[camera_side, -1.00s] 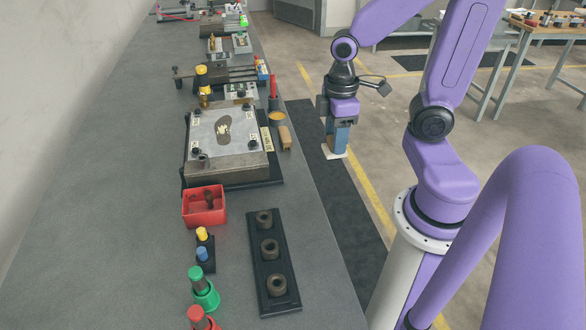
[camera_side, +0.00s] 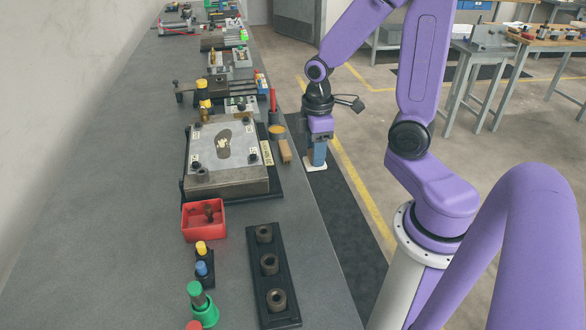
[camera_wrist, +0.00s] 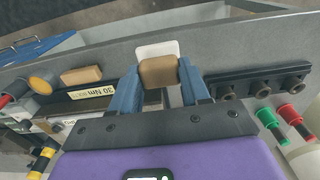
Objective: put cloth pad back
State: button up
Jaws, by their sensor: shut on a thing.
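The cloth pad is a tan block with a flat white face. In the side view its white face (camera_side: 316,167) shows under my gripper (camera_side: 318,152). In the wrist view the tan block (camera_wrist: 159,72) sits between the two blue fingertips of my gripper (camera_wrist: 160,78), with a white edge beyond it. My gripper is shut on it and points down. In the side view the pad appears over the dark floor mat, just right of the bench edge, apart from the bench top.
A red bin (camera_side: 190,222) and a black rack (camera_side: 257,270) of dark rings are nearer.

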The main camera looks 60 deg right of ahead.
jog(key=w+f, duration=0.2)
jog(key=w, duration=0.1)
jog(key=w+d+f, duration=0.1)
jog(key=w+f, duration=0.2)
jog(key=shift+d+f, duration=0.1)
jog(key=shift+f, duration=0.15)
jog(key=shift+w+d+f, duration=0.1)
jog(key=shift+w+f, duration=0.5)
jog(key=shift+f, duration=1.65)
jog(key=shift+f, duration=0.1)
jog(key=o, duration=1.1)
